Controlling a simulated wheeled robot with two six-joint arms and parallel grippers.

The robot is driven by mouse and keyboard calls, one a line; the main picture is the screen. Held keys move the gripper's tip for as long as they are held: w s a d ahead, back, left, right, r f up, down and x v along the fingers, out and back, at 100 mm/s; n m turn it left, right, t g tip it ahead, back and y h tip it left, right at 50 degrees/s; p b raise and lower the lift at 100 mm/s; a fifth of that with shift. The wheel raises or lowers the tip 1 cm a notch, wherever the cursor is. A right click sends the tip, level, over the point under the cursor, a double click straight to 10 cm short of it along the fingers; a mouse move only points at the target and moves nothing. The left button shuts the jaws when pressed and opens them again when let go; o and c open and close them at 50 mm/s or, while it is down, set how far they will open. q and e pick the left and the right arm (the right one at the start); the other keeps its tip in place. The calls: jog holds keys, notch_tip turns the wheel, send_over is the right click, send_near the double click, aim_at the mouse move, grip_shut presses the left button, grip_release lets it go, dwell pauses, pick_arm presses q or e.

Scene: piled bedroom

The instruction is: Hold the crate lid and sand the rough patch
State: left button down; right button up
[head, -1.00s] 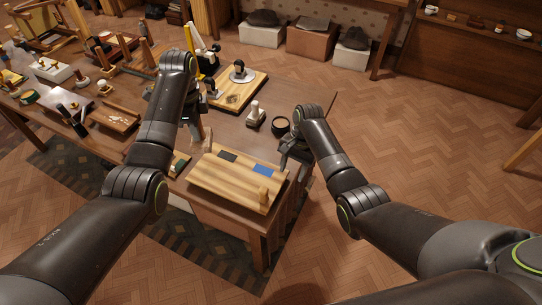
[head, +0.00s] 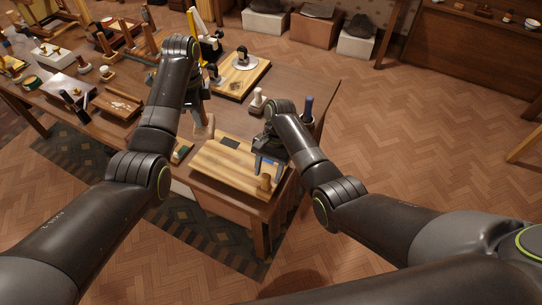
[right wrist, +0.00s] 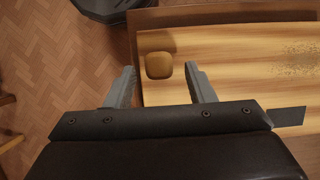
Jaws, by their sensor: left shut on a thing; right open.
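The crate lid, a light wooden board (head: 222,180), lies on the near end of the workbench. A wooden knob (head: 264,184) stands near its right front corner; the knob also shows in the right wrist view (right wrist: 158,65). That view shows a speckled rough patch (right wrist: 300,56) on the lid. A dark rectangle (head: 229,143) lies at the lid's back; a blue one is largely hidden by my right gripper. My left gripper (head: 200,112), mostly hidden by its arm, is shut on a pale upright wooden piece (head: 204,128) at the lid's back left. My right gripper (head: 269,172) is open and empty above the lid's right part.
A green-edged block (head: 182,151) lies left of the lid. Tools crowd the bench's left; floor to the right is clear.

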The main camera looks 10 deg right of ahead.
jog(key=shift+x, duration=1.35)
jog(key=shift+c, duration=0.3)
jog(key=c, duration=0.7)
jog(key=shift+o, duration=0.2)
jog(key=c, duration=0.3)
grip_shut()
